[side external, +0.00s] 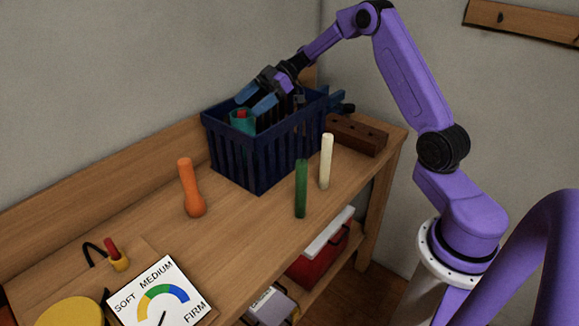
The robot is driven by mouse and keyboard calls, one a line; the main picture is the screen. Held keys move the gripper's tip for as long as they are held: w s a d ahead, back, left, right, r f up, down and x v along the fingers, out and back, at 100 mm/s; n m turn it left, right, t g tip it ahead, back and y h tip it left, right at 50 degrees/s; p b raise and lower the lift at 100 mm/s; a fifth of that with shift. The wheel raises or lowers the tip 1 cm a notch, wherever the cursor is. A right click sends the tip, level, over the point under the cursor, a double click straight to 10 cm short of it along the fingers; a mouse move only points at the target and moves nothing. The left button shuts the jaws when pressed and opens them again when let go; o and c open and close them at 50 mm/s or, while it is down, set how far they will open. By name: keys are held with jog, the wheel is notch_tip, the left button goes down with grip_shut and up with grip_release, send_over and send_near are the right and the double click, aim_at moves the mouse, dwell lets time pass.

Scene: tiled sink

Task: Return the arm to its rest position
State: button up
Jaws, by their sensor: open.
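My gripper (258,100) is at the end of my purple arm, which reaches in from the right. It points down and left into the top of a dark blue slatted basket (264,165). Its two blue-tipped fingers are apart. A teal cylinder with a red centre (243,120) sits in the basket just below the fingers. I cannot tell whether the fingers touch it. The basket's front rim and wall hide the lower part of its contents.
On the wooden bench stand an orange bulb-ended tool (189,187), a green cylinder (301,188) and a cream cylinder (326,161). A dark wooden block (356,134) lies right of the basket. A dial card (162,295) is at the front left. A wall is behind.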

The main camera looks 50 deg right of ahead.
jog(key=s+a+r+g, duration=0.3)
jog(key=s+a, duration=0.1)
jog(key=a, duration=0.5)
jog(key=s+a+g+h, duration=0.2)
jog(key=s+a, duration=0.2)
jog(key=s, duration=0.4)
jog(key=s+a+g+h, duration=0.2)
jog(key=s+a, duration=0.2)
jog(key=s, duration=0.3)
jog(key=s+d+f+t+h, duration=0.1)
jog(key=s+d+h, duration=0.1)
jog(key=s, duration=0.5)
jog(key=s+d+f+m+t+h, duration=0.1)
jog(key=s+d+h, duration=0.1)
jog(key=s, duration=0.6)
jog(key=s+d+f+t+h, duration=0.1)
jog(key=s+d+f+h, duration=0.1)
jog(key=s, duration=0.6)
jog(key=shift+d+t+h, duration=0.3)
jog(key=shift+d+h, duration=0.2)
jog(key=shift+h, duration=0.3)
